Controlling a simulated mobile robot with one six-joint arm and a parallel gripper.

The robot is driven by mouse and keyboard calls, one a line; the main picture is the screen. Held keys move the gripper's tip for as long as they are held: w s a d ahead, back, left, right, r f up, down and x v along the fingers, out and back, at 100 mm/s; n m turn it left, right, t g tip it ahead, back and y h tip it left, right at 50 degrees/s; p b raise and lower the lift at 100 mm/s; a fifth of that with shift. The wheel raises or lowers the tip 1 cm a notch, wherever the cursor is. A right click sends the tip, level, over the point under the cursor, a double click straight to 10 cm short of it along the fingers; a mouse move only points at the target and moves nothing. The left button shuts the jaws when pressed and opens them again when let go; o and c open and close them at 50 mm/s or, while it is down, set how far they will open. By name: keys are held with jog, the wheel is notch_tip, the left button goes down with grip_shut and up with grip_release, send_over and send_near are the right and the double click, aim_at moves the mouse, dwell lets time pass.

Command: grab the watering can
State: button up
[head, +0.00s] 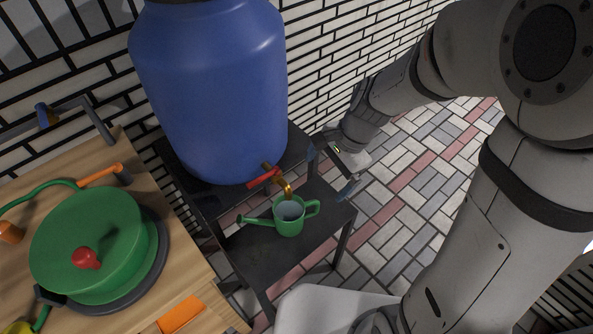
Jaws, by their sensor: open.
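The green watering can (289,223) stands upright on the lower black shelf (255,264), in the middle of the head view. Its spout points left and its loop handle is on the right. Its top is open and shows a pale inside. My gripper (331,171) is open and empty, to the upper right of the can. Its fingers point left, towards the can, and there is a visible gap between them and the handle.
A blue barrel (210,90) stands on the stand's upper shelf. Its brass tap (283,186) with a red lever (262,180) sits just above the can. A wooden counter (185,270) with a green pot (95,240) is at left.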

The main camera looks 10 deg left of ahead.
aim_at(292, 210)
jog(key=a+f+m+b, duration=0.1)
jog(key=a+f, duration=0.1)
jog(key=f, duration=0.2)
jog(key=a+f+m+b, duration=0.1)
jog(key=a+f+b, duration=0.1)
jog(key=f, duration=0.3)
jog(key=a+f+m+g+b, duration=0.1)
jog(key=a+f, duration=0.1)
jog(key=f, duration=0.2)
jog(key=shift+f+m+y, duration=0.25)
jog(key=shift+m+y, duration=0.05)
jog(key=b+x, duration=0.3)
jog(key=x, duration=0.2)
jog(key=shift+a+f, duration=0.25)
jog(key=shift+f, duration=0.1)
jog(key=shift+r, duration=0.1)
jog(key=c, duration=1.4)
jog(key=shift+c, duration=0.4)
jog(key=shift+r, duration=0.1)
